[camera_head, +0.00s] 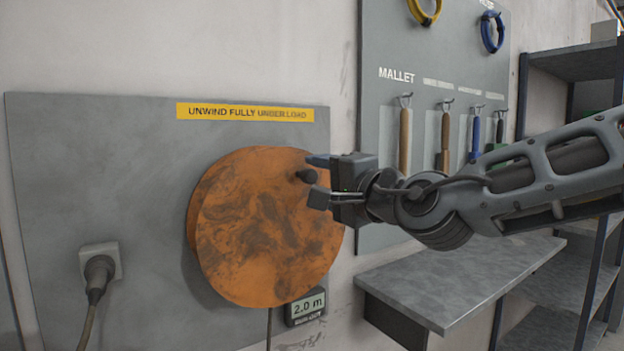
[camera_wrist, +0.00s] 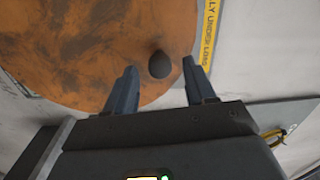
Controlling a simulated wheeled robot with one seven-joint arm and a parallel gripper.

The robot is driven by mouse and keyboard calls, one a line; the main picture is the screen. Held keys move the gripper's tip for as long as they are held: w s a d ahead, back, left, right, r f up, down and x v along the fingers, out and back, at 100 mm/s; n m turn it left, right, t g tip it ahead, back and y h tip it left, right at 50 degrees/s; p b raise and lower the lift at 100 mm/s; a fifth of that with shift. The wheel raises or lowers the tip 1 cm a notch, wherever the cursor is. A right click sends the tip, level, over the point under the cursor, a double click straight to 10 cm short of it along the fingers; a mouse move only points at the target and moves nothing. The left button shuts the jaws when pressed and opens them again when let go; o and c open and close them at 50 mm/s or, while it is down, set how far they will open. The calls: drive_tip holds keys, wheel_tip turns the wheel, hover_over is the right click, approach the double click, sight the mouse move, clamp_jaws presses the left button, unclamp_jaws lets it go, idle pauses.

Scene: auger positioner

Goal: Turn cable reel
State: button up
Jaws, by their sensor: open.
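The cable reel (camera_head: 262,235) is a round orange disc with dark worn patches, mounted on a grey wall panel. A small dark knob (camera_head: 307,176) sticks out near its upper right edge. My gripper (camera_head: 316,179) comes in from the right, with its fingers at the knob. In the wrist view the reel (camera_wrist: 85,45) fills the upper left. The knob (camera_wrist: 159,65) shows between and slightly beyond the two open fingertips of my gripper (camera_wrist: 160,72), with gaps on both sides. I cannot tell how far the fingers reach past the knob.
A yellow label (camera_head: 245,112) reads "UNWIND FULLY UNDER LOAD". A small display (camera_head: 306,307) below the reel reads 2.0 m. A plug in a socket (camera_head: 99,266) is at left. A tool board (camera_head: 437,100) and a grey shelf (camera_head: 455,280) stand at right.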

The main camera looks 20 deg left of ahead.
drive_tip(key=shift+v, duration=2.35)
